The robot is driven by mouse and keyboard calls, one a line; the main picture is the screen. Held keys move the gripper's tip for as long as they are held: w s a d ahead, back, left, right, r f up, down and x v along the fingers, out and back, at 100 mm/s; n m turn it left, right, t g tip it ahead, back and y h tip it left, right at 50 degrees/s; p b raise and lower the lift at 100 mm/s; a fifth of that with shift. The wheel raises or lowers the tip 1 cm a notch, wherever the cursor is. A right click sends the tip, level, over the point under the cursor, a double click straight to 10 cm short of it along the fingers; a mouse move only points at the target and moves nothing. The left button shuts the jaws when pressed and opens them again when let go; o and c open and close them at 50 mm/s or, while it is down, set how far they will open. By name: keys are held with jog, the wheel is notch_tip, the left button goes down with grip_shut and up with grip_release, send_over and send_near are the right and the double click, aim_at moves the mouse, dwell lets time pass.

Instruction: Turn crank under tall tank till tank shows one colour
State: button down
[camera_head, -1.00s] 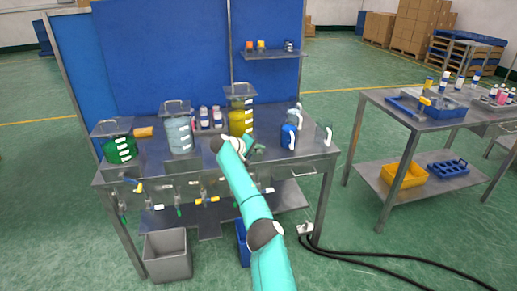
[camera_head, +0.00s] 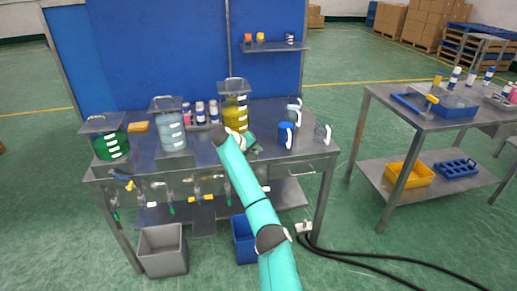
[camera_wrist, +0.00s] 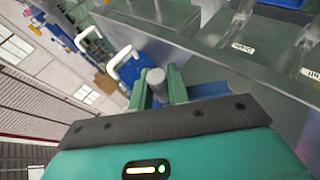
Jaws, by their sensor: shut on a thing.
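The tall tank (camera_head: 235,113) stands on the steel bench at the back centre and looks yellow, with white labels down its side. My gripper (camera_head: 251,141) is in front of it and to its right, partly hidden behind my arm in the head view. In the wrist view, the green fingers (camera_wrist: 157,92) are shut on a short grey cylinder (camera_wrist: 156,80), which looks like the crank's grip. The rest of the crank is hidden.
A pale blue tank (camera_head: 170,133) and a green tank (camera_head: 107,141) stand to the left on the bench (camera_head: 205,160). Blue jugs with white handles, one a dark blue jug (camera_head: 285,136), stand close on the right. Valves hang below the front edge.

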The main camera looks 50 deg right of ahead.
jog(key=shift+w+a+f, duration=0.1)
jog(key=shift+a+f, duration=0.05)
jog(key=shift+f, duration=0.05)
dwell(0.4)
jog(key=c, duration=1.3)
grip_release()
jog(key=shift+a, duration=0.1)
jog(key=shift+c, duration=0.2)
jog(key=shift+r, duration=0.1)
